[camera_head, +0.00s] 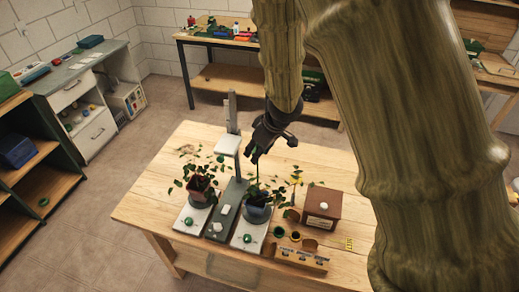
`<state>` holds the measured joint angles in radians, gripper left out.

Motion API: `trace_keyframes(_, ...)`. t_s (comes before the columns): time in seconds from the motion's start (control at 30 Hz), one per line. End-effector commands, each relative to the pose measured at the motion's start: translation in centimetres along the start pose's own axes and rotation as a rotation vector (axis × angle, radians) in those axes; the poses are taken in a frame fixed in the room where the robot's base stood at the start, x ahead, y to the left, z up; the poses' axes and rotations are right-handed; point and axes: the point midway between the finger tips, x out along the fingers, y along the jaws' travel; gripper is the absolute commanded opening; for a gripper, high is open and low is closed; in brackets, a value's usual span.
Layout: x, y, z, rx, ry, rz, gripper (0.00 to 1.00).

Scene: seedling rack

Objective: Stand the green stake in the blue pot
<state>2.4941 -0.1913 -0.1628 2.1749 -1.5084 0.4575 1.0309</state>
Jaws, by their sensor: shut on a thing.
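The blue pot (258,214) stands on a white pad on the wooden table, with a leafy plant in it. My gripper (255,157) is above the blue pot and points down.
A reddish pot (200,188) with a plant stands to the left on another white pad. A grey post (232,112) rises behind. A brown box (322,208) and a wooden rack (300,256) are at the right. The table's left part is clear.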

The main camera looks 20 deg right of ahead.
Motion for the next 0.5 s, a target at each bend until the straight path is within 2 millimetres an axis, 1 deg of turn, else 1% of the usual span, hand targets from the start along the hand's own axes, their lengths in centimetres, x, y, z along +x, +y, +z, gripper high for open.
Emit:
trace_keyframes(0.03, 0.2, 0.0, 0.2, 0.0, 0.002, 0.001, 0.29)
trace_keyframes(0.27, 0.1, -0.5, 1.0, 0.0, 0.009, 0.006, 0.29)
trace_keyframes(0.5, 1.5, -0.1, 0.9, 0.001, 0.003, 0.002, 0.29)
